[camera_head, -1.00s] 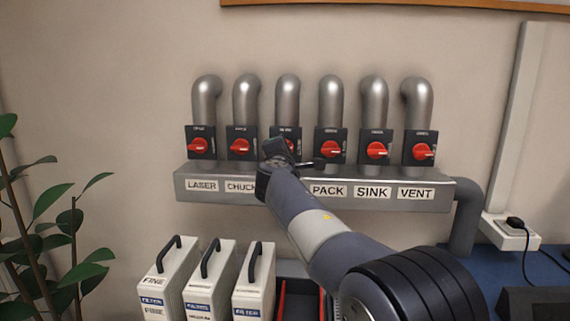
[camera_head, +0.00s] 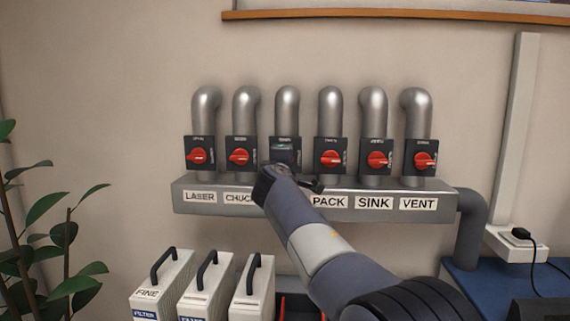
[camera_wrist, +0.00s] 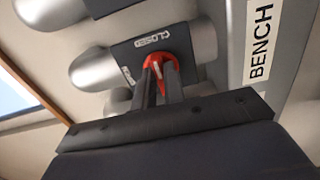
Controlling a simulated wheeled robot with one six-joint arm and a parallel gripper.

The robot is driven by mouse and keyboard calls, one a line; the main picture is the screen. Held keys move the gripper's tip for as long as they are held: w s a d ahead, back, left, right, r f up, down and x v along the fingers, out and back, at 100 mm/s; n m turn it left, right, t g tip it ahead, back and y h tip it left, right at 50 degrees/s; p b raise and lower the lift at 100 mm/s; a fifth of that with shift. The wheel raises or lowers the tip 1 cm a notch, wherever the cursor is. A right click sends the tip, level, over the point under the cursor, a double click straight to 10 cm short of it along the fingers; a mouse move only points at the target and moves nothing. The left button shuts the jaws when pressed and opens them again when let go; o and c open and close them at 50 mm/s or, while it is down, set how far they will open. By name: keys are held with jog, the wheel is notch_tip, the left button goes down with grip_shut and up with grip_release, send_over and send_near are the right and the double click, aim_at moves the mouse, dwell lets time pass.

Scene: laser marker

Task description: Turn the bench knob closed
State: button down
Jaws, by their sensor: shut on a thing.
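The bench knob (camera_wrist: 155,60) is a red round knob on a dark plate (camera_wrist: 122,50) in the wrist view. A CLOSED mark shows on the plate, and a second mark beside the knob is partly hidden. The BENCH label (camera_wrist: 262,42) is on the grey rail to the right. My gripper (camera_wrist: 162,78) has its two dark fingers shut on the knob; they hide much of it, so its exact pointing is hard to tell. In the head view my gripper (camera_head: 283,162) covers the third knob from the left and the BENCH label.
Similar red knobs, including laser (camera_head: 198,156), chuck (camera_head: 239,157), pack (camera_head: 331,160), sink (camera_head: 377,160) and vent (camera_head: 423,161), stand close on both sides. The metal rail (camera_head: 240,211) runs below them. White filter boxes (camera_head: 250,297) stand lower left; a plant (camera_head: 50,235) is further left.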

jog(key=c, duration=1.5)
grip_release()
jog(key=s+b, duration=0.1)
jog(key=s, duration=0.4)
jog(key=s+b, duration=0.1)
jog(key=s, duration=0.4)
jog(key=shift+s+a, duration=0.2)
jog(key=shift+s, duration=0.2)
jog(key=w+p, duration=0.1)
jog(key=w, duration=0.4)
jog(key=w+p, duration=0.1)
jog(key=w, duration=0.4)
jog(key=shift+w+d, duration=0.2)
jog(key=shift+w, duration=0.2)
